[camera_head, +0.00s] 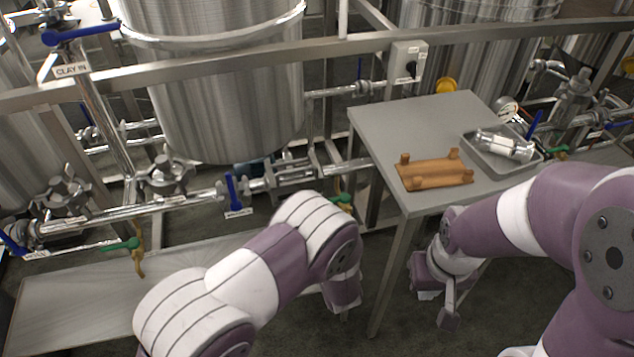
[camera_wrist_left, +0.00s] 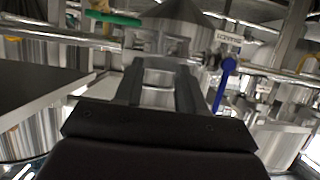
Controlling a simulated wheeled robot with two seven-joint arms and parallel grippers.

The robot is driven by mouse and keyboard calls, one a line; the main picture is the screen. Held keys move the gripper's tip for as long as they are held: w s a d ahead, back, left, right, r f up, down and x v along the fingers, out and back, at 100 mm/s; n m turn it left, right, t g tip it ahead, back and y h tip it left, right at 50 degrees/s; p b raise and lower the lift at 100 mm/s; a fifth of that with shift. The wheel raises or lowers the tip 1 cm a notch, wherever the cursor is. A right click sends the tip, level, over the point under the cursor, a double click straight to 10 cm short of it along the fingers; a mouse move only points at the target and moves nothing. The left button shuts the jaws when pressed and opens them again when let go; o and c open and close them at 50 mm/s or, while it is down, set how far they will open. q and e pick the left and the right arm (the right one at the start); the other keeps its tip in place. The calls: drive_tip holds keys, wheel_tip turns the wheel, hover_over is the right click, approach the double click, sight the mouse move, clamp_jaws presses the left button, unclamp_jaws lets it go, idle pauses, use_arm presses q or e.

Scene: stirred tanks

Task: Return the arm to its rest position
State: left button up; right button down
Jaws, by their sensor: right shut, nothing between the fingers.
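My right arm comes in from the right, purple and white, and bends down past the front edge of the small grey table. Its gripper (camera_head: 438,305) hangs low beside the table, over the dark floor, shut with nothing in it. My left arm reaches in from the bottom, in front of the pipes, with its wrist bent down left of the table's front leg. The left gripper's fingers are mostly hidden behind the wrist in the head view. In the left wrist view the left gripper (camera_wrist_left: 160,84) shows two dark fingers apart, with nothing held between them.
The grey table (camera_head: 385,120) carries an orange-brown cradle (camera_head: 435,174) and a metal tray (camera_head: 533,164) with a shiny fitting (camera_head: 503,146). Steel tanks (camera_head: 220,90), pipes and a blue-handled valve (camera_head: 233,190) stand behind. A low grey platform (camera_head: 75,315) lies at left.

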use_arm(q)
drive_tip(key=s+d+f+m+g+h, duration=0.2)
drive_tip(key=s+d+f+g+h, duration=0.15)
drive_tip(key=s+f, duration=0.2)
drive_tip(key=s+a+r+m+g+h, duration=0.25)
drive_tip(key=s+a+r+g, duration=0.2)
drive_tip(key=s+g, duration=0.3)
drive_tip(key=s+a+r+g+y, duration=0.2)
drive_tip(key=s+a+r, duration=0.6)
drive_tip(key=a+r, duration=0.25)
drive_tip(key=a+r+p, duration=0.2)
drive_tip(key=r+p, duration=0.4)
drive_tip(key=r, duration=0.2)
drive_tip(key=w+a+r+t+p, duration=0.1)
drive_tip(key=a+r+p, duration=0.2)
drive_tip(key=r+p, duration=0.4)
drive_tip(key=shift+r+n+t, duration=0.3)
drive_tip(key=shift+r+n, duration=0.15)
drive_tip(key=shift+r, duration=0.45)
drive_tip(key=shift+d, duration=0.1)
